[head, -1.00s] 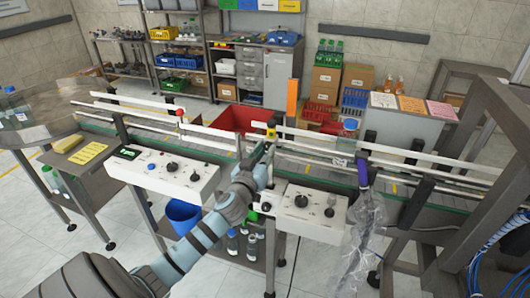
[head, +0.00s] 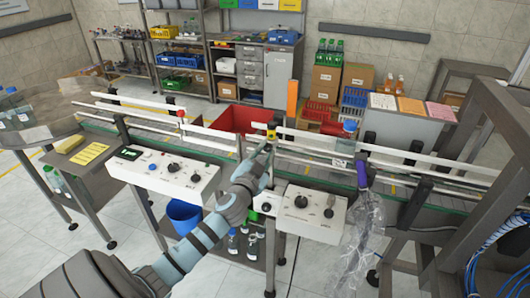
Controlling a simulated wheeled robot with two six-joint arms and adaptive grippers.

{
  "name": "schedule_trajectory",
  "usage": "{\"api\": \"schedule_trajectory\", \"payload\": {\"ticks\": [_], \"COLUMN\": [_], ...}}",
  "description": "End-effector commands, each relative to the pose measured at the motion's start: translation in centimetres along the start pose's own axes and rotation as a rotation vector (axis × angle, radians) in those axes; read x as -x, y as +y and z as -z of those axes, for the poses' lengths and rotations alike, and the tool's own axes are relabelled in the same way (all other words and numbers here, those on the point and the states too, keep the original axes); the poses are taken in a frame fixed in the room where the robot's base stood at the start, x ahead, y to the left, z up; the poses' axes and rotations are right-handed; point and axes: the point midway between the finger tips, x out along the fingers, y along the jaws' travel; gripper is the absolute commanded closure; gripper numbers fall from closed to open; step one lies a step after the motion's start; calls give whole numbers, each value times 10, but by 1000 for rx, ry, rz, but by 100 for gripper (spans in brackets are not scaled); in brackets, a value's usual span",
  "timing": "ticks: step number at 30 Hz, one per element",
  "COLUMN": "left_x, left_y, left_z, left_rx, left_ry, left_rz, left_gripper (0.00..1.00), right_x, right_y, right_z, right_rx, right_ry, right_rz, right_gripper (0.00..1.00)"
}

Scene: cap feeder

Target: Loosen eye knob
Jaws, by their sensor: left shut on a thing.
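The eye knob (head: 271,131) is a small yellow and black piece on the conveyor's near rail, at the gap between the white guide rails in the middle of the head view. My left gripper (head: 268,146) reaches up to it from below and is shut on it. The fingers cover the lower part of the knob, so the contact itself is hard to make out. My right gripper is out of view.
The conveyor (head: 317,171) runs across the view, with a bottle (head: 347,136) right of the gripper. Control boxes (head: 165,172) and (head: 311,212) stand in front. An orange upright plate (head: 292,97) and a red bin (head: 232,122) are behind.

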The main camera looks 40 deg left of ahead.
Motion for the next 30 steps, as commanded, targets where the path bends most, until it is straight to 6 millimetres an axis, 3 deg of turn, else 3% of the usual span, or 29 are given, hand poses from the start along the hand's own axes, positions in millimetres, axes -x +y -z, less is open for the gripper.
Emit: {"api": "schedule_trajectory", "payload": {"ticks": [30], "left_x": [0], "left_y": [-1], "left_z": [1], "left_rx": [-888], "left_ry": [2], "left_rz": [0], "left_gripper": [100], "right_x": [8], "right_y": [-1], "right_z": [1], "right_rx": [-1], "right_ry": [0], "right_rz": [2], "right_gripper": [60]}}
